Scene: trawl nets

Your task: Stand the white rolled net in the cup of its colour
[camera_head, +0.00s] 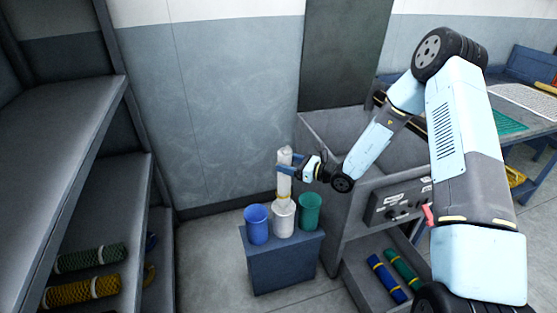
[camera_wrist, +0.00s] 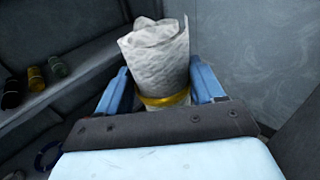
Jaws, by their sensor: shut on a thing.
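The white rolled net (camera_head: 284,182) stands upright in my gripper (camera_head: 288,170), which is shut on it. In the wrist view the net (camera_wrist: 158,55) rises between my gripper's blue fingers (camera_wrist: 160,88), with a yellow band (camera_wrist: 165,99) around it. The white cup (camera_head: 283,221) stands on a low blue-grey stand (camera_head: 287,268), between the blue cup (camera_head: 257,228) and the green cup (camera_head: 309,214). The net's lower end meets the white cup's mouth in the head view; I cannot tell how far inside it is. The cups are hidden in the wrist view.
A grey cabinet (camera_head: 345,215) stands close to the right of the cups, with blue and green rolls (camera_head: 387,278) in its low open part. Shelves with a green roll (camera_head: 92,257) and a yellow roll (camera_head: 80,291) stand at left. Bare floor lies between.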

